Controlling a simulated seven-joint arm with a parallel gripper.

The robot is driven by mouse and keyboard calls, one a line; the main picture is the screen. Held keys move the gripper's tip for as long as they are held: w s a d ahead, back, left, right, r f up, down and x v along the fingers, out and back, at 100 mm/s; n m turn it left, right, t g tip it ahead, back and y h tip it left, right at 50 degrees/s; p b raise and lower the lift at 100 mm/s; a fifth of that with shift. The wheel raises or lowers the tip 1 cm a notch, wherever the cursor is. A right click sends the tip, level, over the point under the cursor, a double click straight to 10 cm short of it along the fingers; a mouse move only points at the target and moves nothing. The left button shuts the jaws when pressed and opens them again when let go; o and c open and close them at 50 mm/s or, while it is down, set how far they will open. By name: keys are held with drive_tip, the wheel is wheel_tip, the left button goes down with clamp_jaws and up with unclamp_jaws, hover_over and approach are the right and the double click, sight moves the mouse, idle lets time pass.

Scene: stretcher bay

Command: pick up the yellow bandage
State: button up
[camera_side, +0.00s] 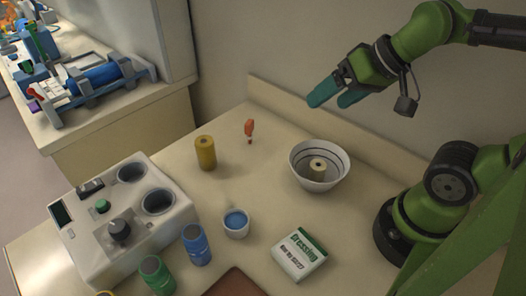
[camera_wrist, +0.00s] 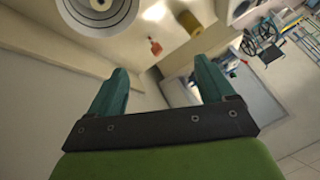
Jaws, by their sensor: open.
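The yellow bandage (camera_side: 205,153) is an upright roll with a dark hole in its top, standing on the counter left of the middle. It also shows at the top of the wrist view (camera_wrist: 189,22). My gripper (camera_side: 328,98) is high above the back of the counter, to the right of the yellow bandage and well apart from it. In the wrist view its two teal fingers (camera_wrist: 160,72) are spread with nothing between them.
A white bowl (camera_side: 335,158) holds a pale roll (camera_side: 317,167). A machine with round wells (camera_side: 125,215), green and blue cylinders (camera_side: 195,245), a blue-filled cup (camera_side: 236,224) and a dressing box (camera_side: 299,255) stand nearer the front.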

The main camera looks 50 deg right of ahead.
drive_tip(key=n+g+h, duration=0.2)
drive_tip(key=g, duration=0.5)
hover_over(203, 141)
wheel_tip(203, 141, down, 6)
wheel_tip(203, 141, down, 11)
drive_tip(key=shift+f, duration=0.15)
drive_tip(key=shift+d+f, duration=0.1)
drive_tip(key=shift+f, duration=2.7)
